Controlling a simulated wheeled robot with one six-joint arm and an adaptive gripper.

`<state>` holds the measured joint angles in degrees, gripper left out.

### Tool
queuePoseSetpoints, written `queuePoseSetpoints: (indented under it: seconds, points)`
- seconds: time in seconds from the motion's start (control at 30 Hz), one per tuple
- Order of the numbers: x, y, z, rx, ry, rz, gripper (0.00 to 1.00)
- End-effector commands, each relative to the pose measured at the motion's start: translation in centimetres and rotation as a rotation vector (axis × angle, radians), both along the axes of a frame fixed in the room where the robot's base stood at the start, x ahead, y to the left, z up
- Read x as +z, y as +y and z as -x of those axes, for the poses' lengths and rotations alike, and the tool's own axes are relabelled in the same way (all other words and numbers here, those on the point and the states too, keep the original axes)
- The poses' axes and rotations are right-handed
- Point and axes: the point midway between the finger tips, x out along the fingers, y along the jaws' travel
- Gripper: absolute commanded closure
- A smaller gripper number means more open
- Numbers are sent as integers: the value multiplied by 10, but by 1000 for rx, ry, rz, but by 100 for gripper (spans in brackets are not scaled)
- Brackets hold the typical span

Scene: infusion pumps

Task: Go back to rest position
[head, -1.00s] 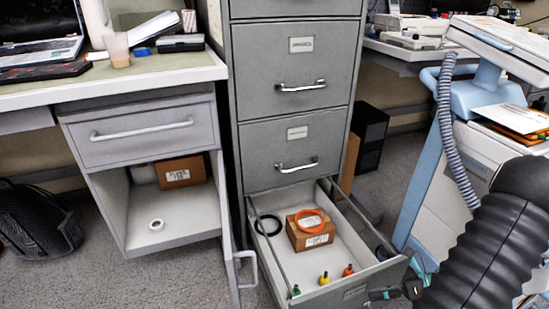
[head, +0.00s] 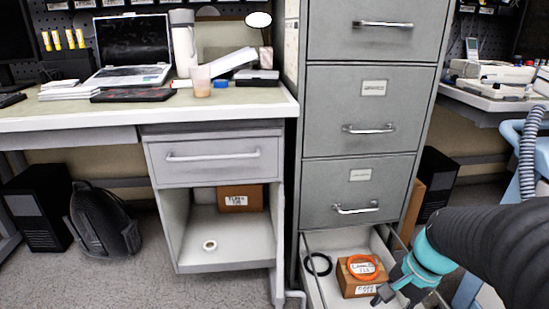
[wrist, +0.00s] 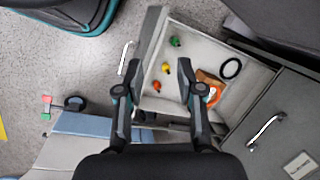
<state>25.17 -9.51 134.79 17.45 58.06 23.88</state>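My gripper (wrist: 160,95) is open in the wrist view, its two dark fingers apart with nothing between them. In the head view my gripper (head: 385,293) is at the lower right, in front of the open bottom drawer's right part. The drawer (wrist: 190,42) holds a brown box (head: 352,285) with an orange ring (head: 363,260) on top and a black ring (head: 318,265) to its left. The wrist view also shows green (wrist: 175,41), yellow (wrist: 166,67) and orange (wrist: 157,86) small bottles in the drawer.
The grey filing cabinet (head: 365,115) stands in the middle. Left is a desk (head: 100,113) with an open lower compartment (head: 225,248) holding a brown box (head: 240,193) and a white roll (head: 210,245). A backpack (head: 100,220) stands on the floor. A blue-white cart (head: 520,160) is at right.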

Motion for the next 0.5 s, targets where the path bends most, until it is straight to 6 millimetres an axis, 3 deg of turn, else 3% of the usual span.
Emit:
queuePoseSetpoints:
  seconds: [0.2, 0.5]
  points:
    - [41, 34, 17, 343, -176, 176, 63]
    - [84, 66, 46, 760, -402, 405, 63]
